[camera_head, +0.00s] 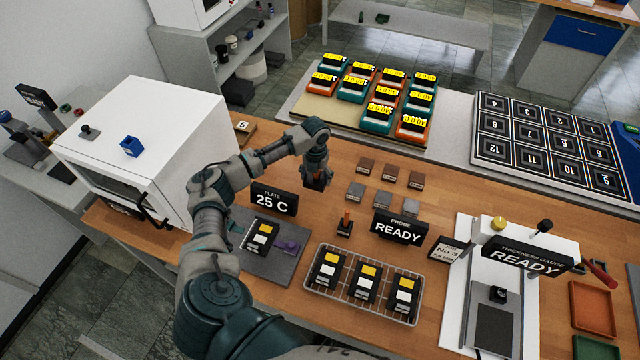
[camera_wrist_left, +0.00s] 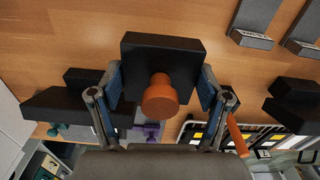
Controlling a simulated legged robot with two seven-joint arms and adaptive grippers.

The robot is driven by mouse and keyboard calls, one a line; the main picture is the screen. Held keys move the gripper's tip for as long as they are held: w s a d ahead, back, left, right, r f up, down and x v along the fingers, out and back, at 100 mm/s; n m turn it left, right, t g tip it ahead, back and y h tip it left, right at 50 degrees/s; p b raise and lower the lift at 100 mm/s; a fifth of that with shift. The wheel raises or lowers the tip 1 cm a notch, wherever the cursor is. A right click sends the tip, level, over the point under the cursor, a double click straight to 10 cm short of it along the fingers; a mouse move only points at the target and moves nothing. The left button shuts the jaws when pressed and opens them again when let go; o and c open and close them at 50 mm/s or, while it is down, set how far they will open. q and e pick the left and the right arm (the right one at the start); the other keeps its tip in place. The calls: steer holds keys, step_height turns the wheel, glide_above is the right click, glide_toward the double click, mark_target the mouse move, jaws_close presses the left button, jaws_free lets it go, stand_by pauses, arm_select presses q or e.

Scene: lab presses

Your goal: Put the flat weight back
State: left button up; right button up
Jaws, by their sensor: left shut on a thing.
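My left gripper (camera_head: 317,184) is over the wooden table, left of the rows of small blocks. It is shut on the flat weight, a dark slab with an orange knob (camera_wrist_left: 160,95). In the left wrist view the dark slab (camera_wrist_left: 160,50) sits between both fingers, knob facing the camera. In the head view the weight is a small dark shape, mostly hidden by the gripper. It appears held above the table; the exact gap is unclear. My right gripper is in neither view.
Brown blocks (camera_head: 391,172) and grey blocks (camera_head: 383,197) stand to the right. Near them are the 25 C sign (camera_head: 274,200), the READY probe sign (camera_head: 399,228), an orange-handled probe (camera_head: 346,222) and a wire rack (camera_head: 314,279). A white oven (camera_head: 190,120) stands left, a thickness gauge (camera_head: 520,245) right.

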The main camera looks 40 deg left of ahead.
mark_target(316, 196)
arm_select(q)
step_height(316, 196, down, 8)
steer(key=shift+a+r, duration=0.1)
steer(key=o, duration=1.8)
steer(key=shift+s, duration=0.1)
step_height(316, 196, up, 12)
